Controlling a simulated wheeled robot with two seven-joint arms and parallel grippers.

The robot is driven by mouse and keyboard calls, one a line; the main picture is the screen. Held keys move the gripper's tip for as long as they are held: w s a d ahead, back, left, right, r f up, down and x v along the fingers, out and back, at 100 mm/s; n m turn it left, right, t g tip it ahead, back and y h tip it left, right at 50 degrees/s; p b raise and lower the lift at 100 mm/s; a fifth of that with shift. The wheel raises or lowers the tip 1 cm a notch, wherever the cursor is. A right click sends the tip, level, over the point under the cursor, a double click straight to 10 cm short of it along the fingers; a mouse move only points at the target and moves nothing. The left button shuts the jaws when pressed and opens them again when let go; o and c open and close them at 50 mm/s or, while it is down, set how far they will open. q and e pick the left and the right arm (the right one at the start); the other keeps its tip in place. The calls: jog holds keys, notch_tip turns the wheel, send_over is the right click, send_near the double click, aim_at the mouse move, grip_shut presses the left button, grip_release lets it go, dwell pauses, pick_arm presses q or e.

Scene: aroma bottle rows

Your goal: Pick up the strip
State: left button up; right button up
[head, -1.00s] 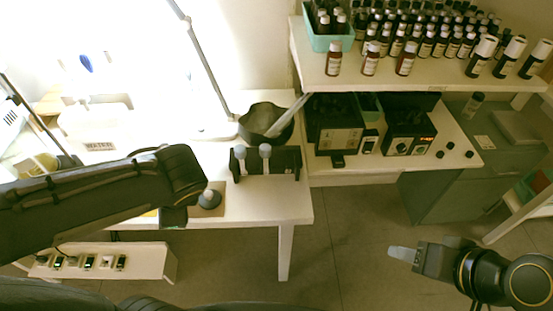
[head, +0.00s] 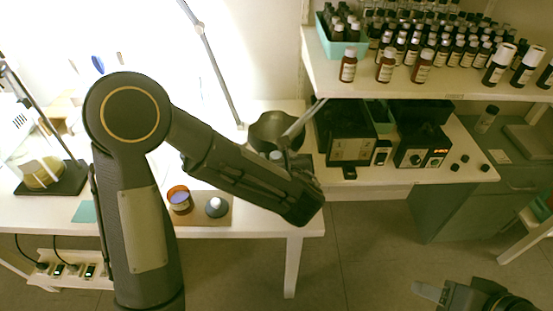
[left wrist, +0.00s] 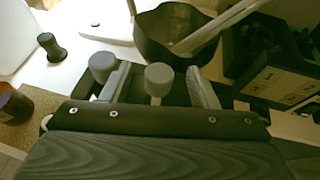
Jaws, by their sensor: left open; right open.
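A pale, narrow stick (head: 306,120) leans out of the dark bowl (head: 273,128); it also shows in the left wrist view (left wrist: 232,22). I cannot tell if it is the strip. A dark stand with grey round-topped pegs (left wrist: 159,78) is in front of the bowl; in the head view my left arm hides most of it. My left gripper (left wrist: 158,88) is open, its fingers on both sides of one peg in the wrist view; contact cannot be told. My right gripper (head: 430,292) is open and empty at the lower right, over the floor.
Rows of brown bottles (head: 386,66) stand on the shelf (head: 430,85) above black devices (head: 350,135). An orange jar (head: 179,198) and a small grey knobbed item (head: 216,207) sit on a brown mat. A white socket box (head: 62,280) is below the table edge.

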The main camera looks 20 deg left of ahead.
pick_arm(q)
jog(key=shift+x, duration=1)
jog(key=c, duration=0.9)
